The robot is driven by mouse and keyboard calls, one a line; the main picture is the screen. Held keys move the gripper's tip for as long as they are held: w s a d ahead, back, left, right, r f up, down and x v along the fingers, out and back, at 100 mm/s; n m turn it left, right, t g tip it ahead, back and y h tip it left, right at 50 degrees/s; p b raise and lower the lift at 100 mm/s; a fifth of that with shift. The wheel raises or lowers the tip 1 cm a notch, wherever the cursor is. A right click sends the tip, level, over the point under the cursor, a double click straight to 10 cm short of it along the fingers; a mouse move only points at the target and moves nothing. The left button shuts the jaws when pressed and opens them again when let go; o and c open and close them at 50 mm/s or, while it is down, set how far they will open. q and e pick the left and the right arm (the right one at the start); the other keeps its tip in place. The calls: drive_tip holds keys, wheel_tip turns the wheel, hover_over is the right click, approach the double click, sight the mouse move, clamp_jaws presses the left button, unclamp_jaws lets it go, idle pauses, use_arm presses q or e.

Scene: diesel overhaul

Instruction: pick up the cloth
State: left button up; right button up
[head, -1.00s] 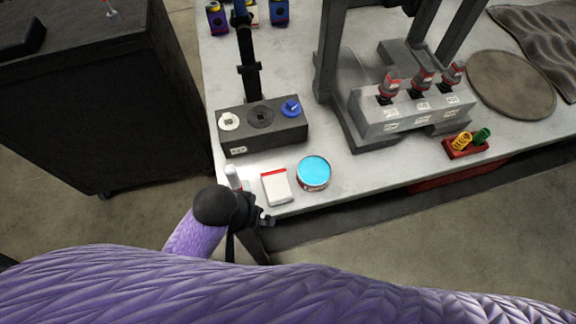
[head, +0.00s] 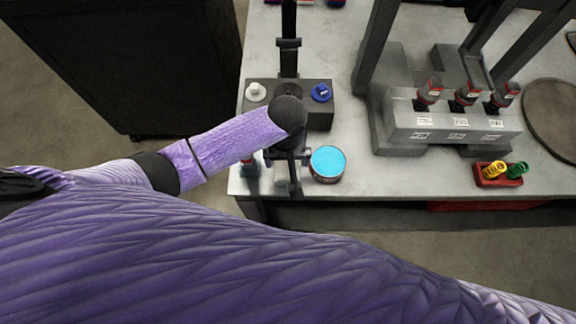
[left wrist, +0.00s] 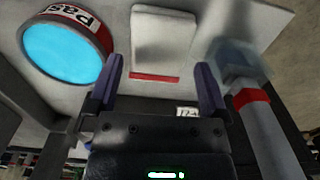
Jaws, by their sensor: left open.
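The cloth (left wrist: 165,40), a white folded pad with a red stripe along one edge, lies flat on the bench. In the left wrist view it is straight ahead, beyond the fingertips. My left gripper (left wrist: 160,80) is open, its two dark fingers spread to either side of the cloth's striped edge with nothing between them. In the head view my left gripper (head: 290,172) is over the bench's front edge area, between the blue-topped tin and a small bottle, and hides the cloth. My right gripper is not in view.
The blue-topped tin (head: 328,163) stands close on the right. A bottle with a red band (left wrist: 262,105) stands close on the other side. Behind is a dark box with knobs (head: 321,93). A grey injector stand (head: 450,125) and red spring tray (head: 497,174) are farther right.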

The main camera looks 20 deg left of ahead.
use_arm(q)
wheel_tip(320, 180, down, 4)
drive_tip(key=shift+w+r+b, duration=0.15)
drive_tip(key=shift+r+b, duration=0.1)
drive_tip(key=shift+b, duration=0.2)
drive_tip(key=shift+r, duration=0.1)
drive_tip(key=c, duration=1)
drive_tip(key=shift+o, duration=0.2)
wheel_tip(320, 180, up, 10)
drive_tip(key=p, duration=0.4)
